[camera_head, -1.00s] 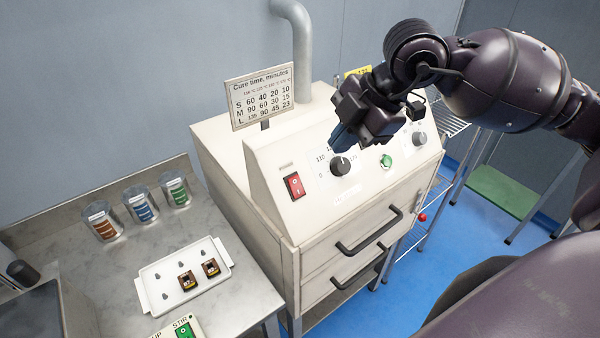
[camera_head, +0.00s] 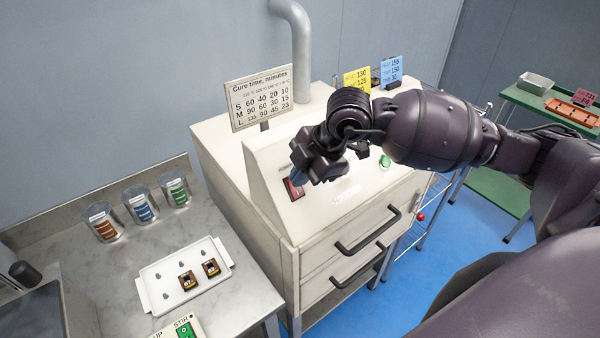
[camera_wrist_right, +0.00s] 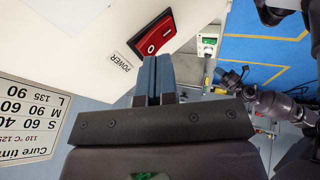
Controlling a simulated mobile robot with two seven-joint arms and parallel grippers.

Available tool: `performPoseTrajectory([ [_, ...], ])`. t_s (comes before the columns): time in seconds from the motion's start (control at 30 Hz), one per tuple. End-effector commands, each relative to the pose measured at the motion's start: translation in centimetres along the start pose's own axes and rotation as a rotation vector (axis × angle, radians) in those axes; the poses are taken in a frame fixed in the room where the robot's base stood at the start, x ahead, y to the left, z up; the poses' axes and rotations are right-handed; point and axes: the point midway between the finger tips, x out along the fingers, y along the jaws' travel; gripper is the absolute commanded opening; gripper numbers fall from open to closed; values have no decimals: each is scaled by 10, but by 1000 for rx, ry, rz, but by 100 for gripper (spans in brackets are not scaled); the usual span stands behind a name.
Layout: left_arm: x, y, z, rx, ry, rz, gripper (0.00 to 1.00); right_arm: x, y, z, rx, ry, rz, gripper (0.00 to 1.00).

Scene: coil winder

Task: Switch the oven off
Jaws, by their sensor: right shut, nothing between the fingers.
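The oven (camera_head: 262,195) is a cream cabinet with a sloped control panel and two drawer handles. Its red power switch (camera_head: 293,189) is on the left of the panel, partly hidden by my right gripper (camera_head: 298,180). In the right wrist view the red rocker switch (camera_wrist_right: 155,38) shows its marks beside the POWER label (camera_wrist_right: 120,62). My right gripper (camera_wrist_right: 155,62) is shut and empty, its blue-grey fingertips close to the switch's lower edge; I cannot tell whether they touch it. The panel's dials are mostly hidden behind my right arm.
A cure time sign (camera_head: 262,98) stands on the oven top, near a grey pipe (camera_head: 297,50). At left, a metal bench (camera_head: 225,255) holds a white tray (camera_head: 165,295) and several jars. A green button (camera_head: 385,161) is right of my gripper.

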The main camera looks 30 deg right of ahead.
Motion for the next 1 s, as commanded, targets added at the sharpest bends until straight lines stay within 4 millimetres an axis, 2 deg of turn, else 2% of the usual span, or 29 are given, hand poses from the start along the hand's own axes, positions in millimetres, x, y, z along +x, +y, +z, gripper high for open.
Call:
performPoseTrajectory([
  [0.43, 0, 0, -1, 0, 0, 0, 0, 3, 3, 1, 1, 0, -3, 0],
  [0.6, -3, -1, -6, 0, 2, 0, 0, 7, 10, 0, 23, -6, -61, 0],
  [1.0, -2, 0, -3, 0, 1, 0, 0, 7, 4, 2, 20, -8, -57, 0],
])
